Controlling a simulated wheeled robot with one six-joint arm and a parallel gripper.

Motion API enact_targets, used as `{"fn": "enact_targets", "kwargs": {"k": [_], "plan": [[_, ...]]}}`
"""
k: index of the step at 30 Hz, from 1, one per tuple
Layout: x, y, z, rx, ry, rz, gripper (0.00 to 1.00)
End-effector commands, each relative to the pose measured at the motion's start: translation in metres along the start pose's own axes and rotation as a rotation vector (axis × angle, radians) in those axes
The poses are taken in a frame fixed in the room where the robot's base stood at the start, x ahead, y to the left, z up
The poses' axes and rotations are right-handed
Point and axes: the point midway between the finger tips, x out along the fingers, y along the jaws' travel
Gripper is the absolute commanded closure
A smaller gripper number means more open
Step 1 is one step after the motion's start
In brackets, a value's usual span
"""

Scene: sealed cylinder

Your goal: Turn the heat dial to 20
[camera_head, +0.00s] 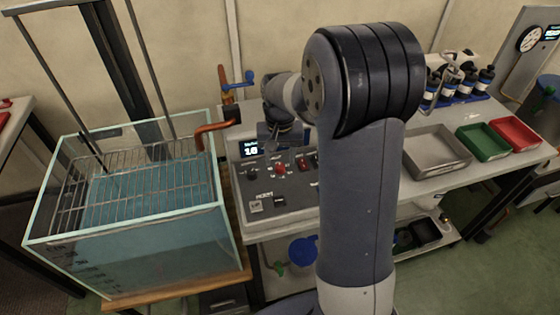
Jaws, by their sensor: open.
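The control panel (295,195) is a grey sloped box on the bench, partly hidden behind my arm. A black knob (252,174) and a red knob (280,169) sit below the display. Another red control (303,164) is to their right, close to my arm. The labels are too small to tell which knob is the heat dial. My gripper (275,134) is open, small and dark in this view, above the back of the panel. It appears apart from the knobs, with its fingertips hard to make out.
A glass water tank (130,215) with a wire rack stands left of the panel. An orange pipe (215,127) and a blue-handled valve (238,80) are near its right side. Grey (436,151), green (482,141) and red (515,133) trays lie on the bench at right.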

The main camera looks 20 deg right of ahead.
Motion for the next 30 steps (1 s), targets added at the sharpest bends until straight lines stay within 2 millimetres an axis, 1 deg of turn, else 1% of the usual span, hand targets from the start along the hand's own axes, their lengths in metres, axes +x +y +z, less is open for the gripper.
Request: {"fn": "enact_targets", "kwargs": {"k": [1, 6, 9, 12, 16, 24, 28, 30], "plan": [[-0.012, 0.000, -0.001, 0.000, 0.006, -0.001, 0.53], [-0.047, 0.000, -0.001, 0.000, 0.005, -0.001, 0.53], [-0.063, 0.000, -0.001, 0.000, 0.005, -0.001, 0.53], [-0.074, 0.000, -0.001, 0.000, 0.003, -0.001, 0.53], [-0.081, 0.000, 0.000, 0.000, 0.001, 0.000, 0.53], [-0.082, 0.000, 0.000, 0.000, 0.000, 0.000, 0.53], [-0.078, 0.000, 0.000, 0.000, -0.001, 0.000, 0.53], [-0.072, 0.000, 0.000, 0.000, -0.002, 0.001, 0.53]]}}
